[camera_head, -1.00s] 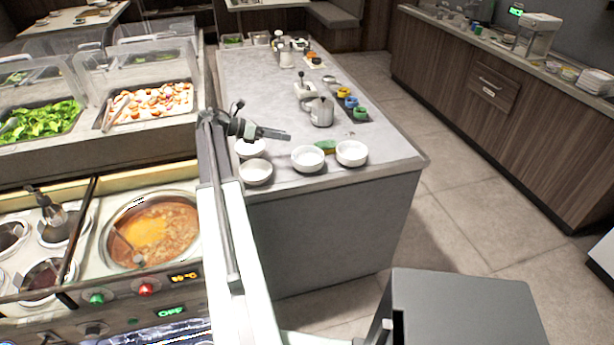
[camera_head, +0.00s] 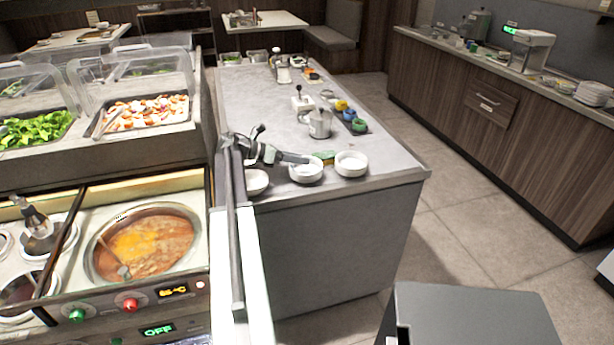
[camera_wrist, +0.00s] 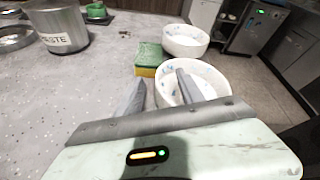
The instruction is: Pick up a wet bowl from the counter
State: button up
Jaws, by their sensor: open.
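White bowls stand near the front end of the grey counter (camera_head: 262,110): a left one (camera_head: 256,183), a middle one (camera_head: 306,174) and a right one (camera_head: 352,165). Another is mostly hidden behind my arm. My gripper (camera_head: 307,158) is over the middle bowl's back rim. In the wrist view my open, empty gripper (camera_wrist: 162,82) has its right finger across the near bowl (camera_wrist: 222,73) and its left finger outside it. Bluish marks that look like water drops show inside this bowl and the farther bowl (camera_wrist: 187,34).
A green and yellow sponge (camera_wrist: 148,60) lies close beside the near bowl. A metal pot (camera_head: 320,124) and small coloured cups (camera_head: 350,114) stand farther back. A soup pot (camera_head: 147,244) is at left. The counter's edge is close to the bowls.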

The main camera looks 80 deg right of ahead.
jog(key=shift+s+d+f, duration=0.15)
jog(key=shift+s+f, duration=0.05)
jog(key=shift+s, duration=0.15)
grip_shut()
jog(key=shift+r, duration=0.15)
